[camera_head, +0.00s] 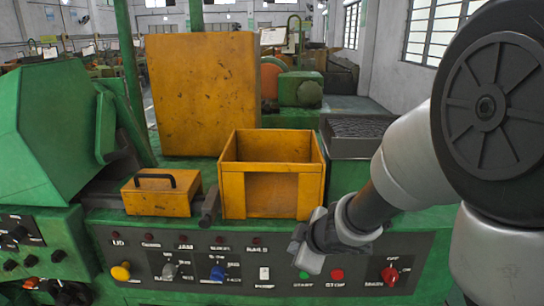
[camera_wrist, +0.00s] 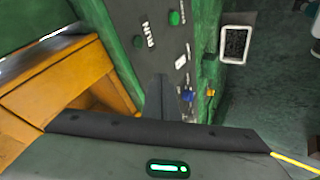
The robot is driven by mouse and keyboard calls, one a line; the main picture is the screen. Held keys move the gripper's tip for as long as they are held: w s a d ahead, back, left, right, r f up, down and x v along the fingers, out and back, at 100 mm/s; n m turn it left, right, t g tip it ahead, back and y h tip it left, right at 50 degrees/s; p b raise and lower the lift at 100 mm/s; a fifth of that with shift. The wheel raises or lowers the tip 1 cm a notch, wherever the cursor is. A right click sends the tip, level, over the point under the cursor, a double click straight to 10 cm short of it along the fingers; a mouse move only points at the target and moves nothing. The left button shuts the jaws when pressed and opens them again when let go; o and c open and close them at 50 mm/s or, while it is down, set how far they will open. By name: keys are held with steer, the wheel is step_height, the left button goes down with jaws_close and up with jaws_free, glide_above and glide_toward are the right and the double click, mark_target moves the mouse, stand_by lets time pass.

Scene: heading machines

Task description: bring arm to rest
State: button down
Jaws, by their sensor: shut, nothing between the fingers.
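My arm reaches in from the right in the head view, with its wrist bent down toward the front of the green machine. My gripper (camera_head: 299,243) is in front of the control panel (camera_head: 240,262), just right of the open yellow box's lower corner and above the green start button (camera_head: 303,274). In the wrist view my gripper (camera_wrist: 162,82) shows as one narrow dark shape, shut and empty. The panel (camera_wrist: 150,62) lies beyond the fingers there, with a green button (camera_wrist: 174,18) near the top. Whether the fingers touch the panel cannot be told.
The open yellow box (camera_head: 260,196) and a handled yellow box (camera_head: 157,202) sit on the machine's ledge. A large yellow cover (camera_head: 204,95) stands behind. A red stop button (camera_head: 337,274) and red switch (camera_head: 390,275) are at the right.

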steer(key=s+d+r+m+t+h, duration=0.1)
steer(key=s+d+r+m+h, duration=0.25)
steer(key=d+r, duration=0.25)
steer(key=s+d+r+m+h, duration=0.2)
steer(key=s+d+r+m, duration=0.1)
steer(key=d+r+m, duration=0.25)
steer(key=s+a+r+m+g+y, duration=0.1)
steer(key=s+a+m, duration=0.1)
steer(key=s, duration=0.6)
steer(key=s+a+r+m+g+y, duration=0.1)
steer(key=s+m+g, duration=0.1)
steer(key=s, duration=0.6)
steer(key=shift+a+m, duration=0.4)
steer(key=shift+m, duration=0.2)
steer(key=shift+s+a, duration=0.1)
steer(key=shift+a, duration=0.05)
